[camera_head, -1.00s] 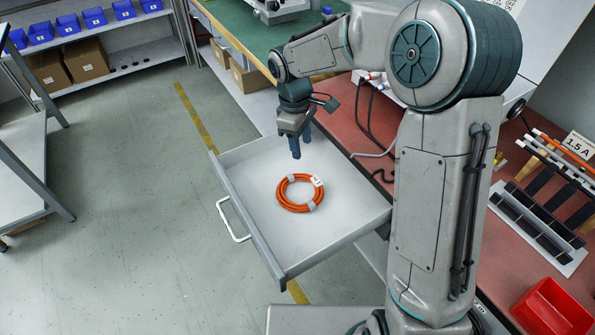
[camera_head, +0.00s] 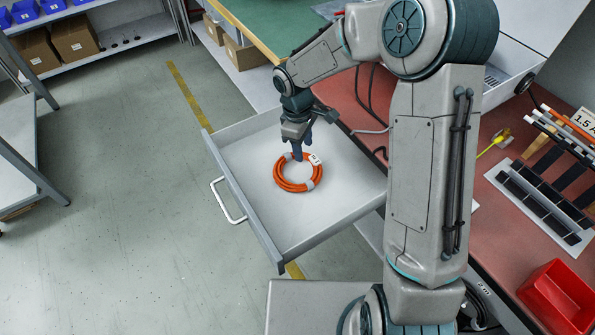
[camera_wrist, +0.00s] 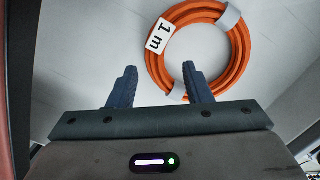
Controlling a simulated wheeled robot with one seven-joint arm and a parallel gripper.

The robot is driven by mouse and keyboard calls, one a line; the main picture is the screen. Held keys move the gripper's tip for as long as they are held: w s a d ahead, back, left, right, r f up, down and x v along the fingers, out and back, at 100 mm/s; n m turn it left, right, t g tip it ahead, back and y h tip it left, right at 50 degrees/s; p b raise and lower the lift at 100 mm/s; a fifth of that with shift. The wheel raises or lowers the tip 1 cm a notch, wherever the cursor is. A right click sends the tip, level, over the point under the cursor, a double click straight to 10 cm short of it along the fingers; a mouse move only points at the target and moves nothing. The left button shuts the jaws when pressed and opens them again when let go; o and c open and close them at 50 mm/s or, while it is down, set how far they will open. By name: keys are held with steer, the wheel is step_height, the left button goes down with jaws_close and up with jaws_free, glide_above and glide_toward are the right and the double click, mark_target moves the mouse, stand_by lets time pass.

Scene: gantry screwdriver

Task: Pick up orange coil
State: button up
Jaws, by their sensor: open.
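The orange coil (camera_head: 283,181) lies flat in the open drawer (camera_head: 330,212), bound with grey bands and carrying a white tag. In the wrist view the coil (camera_wrist: 239,50) shows at the upper right, with its tag reading "1 m". My gripper (camera_head: 302,156) points down over the coil's far edge in the head view. In the wrist view its two fingers (camera_wrist: 158,75) are apart with nothing held between them. The right finger overlaps the coil's lower left edge in that picture. I cannot tell whether it touches the coil.
The drawer's front wall and white handle (camera_head: 228,203) face the open floor at left. A red worktop (camera_head: 480,233) stands at right with a red bin (camera_head: 558,298) and a slotted rack (camera_head: 541,205). A green worktop (camera_head: 262,22) is behind.

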step_height(320, 180, down, 3)
steer(key=shift+s+d+r, duration=0.1)
steer(key=shift+d, duration=0.05)
jaws_close()
step_height(320, 180, up, 10)
steer(key=p, duration=0.2)
